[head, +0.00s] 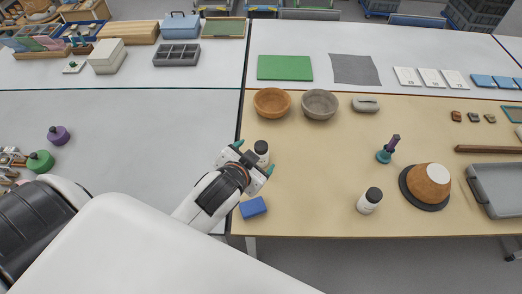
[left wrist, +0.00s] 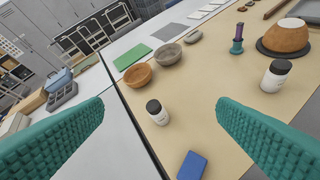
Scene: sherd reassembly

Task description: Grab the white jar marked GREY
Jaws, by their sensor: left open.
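Two white jars with black lids stand upright on the tan work surface. The nearer jar (head: 261,149) is at my left gripper (head: 254,157), partly hidden by it. The other jar (head: 369,201) stands well to the right, apart from the gripper. In the left wrist view the nearer jar (left wrist: 158,116) shows between and beyond the two teal fingers, not touched by them, and the other jar (left wrist: 274,77) is right of the fingers. Marks on the jars are too small to read, so I cannot tell which says GREY. My left gripper is open and empty. My right gripper is out of view.
A blue block (head: 252,207) lies near the table's front edge, close to my left gripper. An orange bowl (head: 272,103) and a grey bowl (head: 320,104) stand behind the nearer jar. A purple-and-teal tool (head: 387,150) and an upturned bowl (head: 431,178) stand right. The middle is clear.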

